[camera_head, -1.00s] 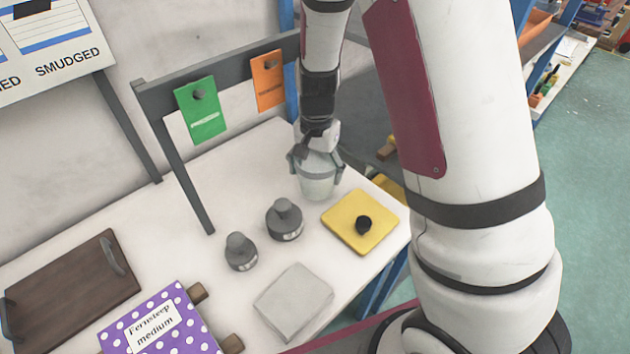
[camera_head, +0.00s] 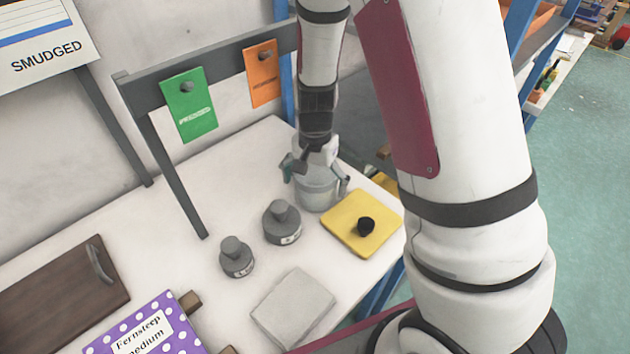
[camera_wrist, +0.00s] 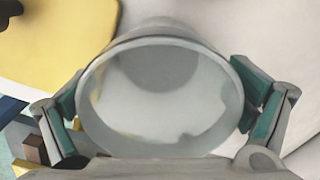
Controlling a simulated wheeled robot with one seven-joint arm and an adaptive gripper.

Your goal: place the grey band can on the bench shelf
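A pale grey can (camera_head: 318,193) stands upright on the white bench top (camera_head: 205,165), beside the yellow pad. My gripper (camera_head: 317,178) is over the can from above, its fingers spread to either side of it with a gap. In the wrist view the can's round open top (camera_wrist: 160,95) fills the middle, between two teal finger pads of my gripper (camera_wrist: 162,118). The pads stand apart from or just at its sides. The can's band cannot be made out.
A yellow pad (camera_head: 350,235) with a black knob lies right of the can. A grey rack (camera_head: 165,160) with tags stands behind.

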